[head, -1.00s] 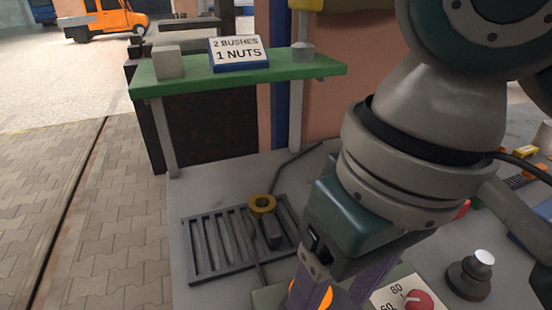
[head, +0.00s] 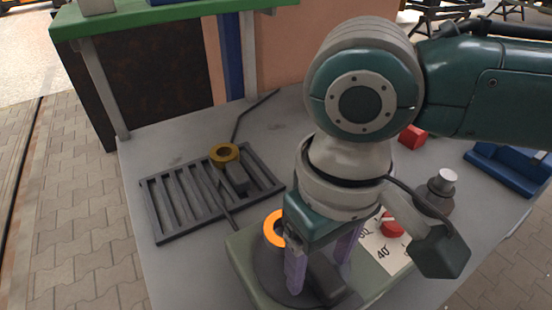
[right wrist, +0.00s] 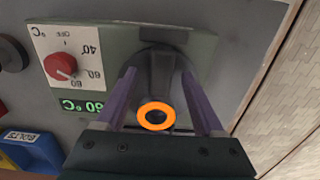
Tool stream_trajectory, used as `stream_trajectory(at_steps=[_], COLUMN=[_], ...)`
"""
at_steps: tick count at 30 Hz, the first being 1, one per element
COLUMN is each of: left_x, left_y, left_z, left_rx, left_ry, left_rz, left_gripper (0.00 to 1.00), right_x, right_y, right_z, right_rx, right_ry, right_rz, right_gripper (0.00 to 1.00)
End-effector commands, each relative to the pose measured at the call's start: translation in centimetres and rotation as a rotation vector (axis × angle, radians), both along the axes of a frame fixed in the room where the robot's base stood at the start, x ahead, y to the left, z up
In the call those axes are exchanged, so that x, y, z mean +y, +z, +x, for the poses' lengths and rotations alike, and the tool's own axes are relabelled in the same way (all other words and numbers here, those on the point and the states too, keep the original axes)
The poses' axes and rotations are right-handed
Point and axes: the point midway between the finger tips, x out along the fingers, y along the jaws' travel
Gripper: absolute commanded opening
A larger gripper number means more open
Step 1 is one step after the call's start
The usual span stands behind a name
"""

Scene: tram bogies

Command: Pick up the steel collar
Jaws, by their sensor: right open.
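A glowing orange ring (head: 268,230), which looks like the steel collar, is at the heater plate (head: 240,250). Part of it is hidden behind my right gripper in the head view. In the right wrist view the whole orange ring (right wrist: 142,117) shows between the bases of the fingers, around or in front of a dark post. My right gripper (head: 320,272) points down over the heater. Its two purple fingers are apart, one on each side of a dark block (right wrist: 157,70). I cannot tell whether they touch anything. My left gripper is not in view.
A brass-coloured ring (head: 224,155) lies on the slotted grey rack (head: 158,212) to the left. A dial panel with a red knob (head: 392,225), a grey knob-topped post (head: 441,185) and a blue tray (head: 508,168) are to the right. A green shelf (head: 180,14) stands behind.

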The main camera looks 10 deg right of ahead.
Motion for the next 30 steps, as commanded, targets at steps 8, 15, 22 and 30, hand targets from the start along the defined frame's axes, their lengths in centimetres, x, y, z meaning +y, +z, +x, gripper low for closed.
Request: stream_trajectory(at_steps=[8, 15, 22, 30], left_x=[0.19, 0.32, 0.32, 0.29], left_y=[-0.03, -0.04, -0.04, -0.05], left_z=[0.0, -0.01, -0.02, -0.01], left_rx=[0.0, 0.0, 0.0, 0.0], left_ry=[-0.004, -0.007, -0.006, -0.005], left_rz=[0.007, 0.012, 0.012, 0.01], left_gripper=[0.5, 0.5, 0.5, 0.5], right_x=[0.02, 0.03, 0.02, 0.01], right_y=[-0.19, -0.16, -0.15, -0.14], right_z=[0.0, 0.01, 0.02, 0.02], right_rx=[-0.001, -0.001, -0.001, -0.001], right_ry=[0.001, 0.001, 0.001, 0.0], right_rz=[0.0, 0.0, 0.0, 0.0], right_gripper=[0.66, 0.39, 0.13, 0.0])
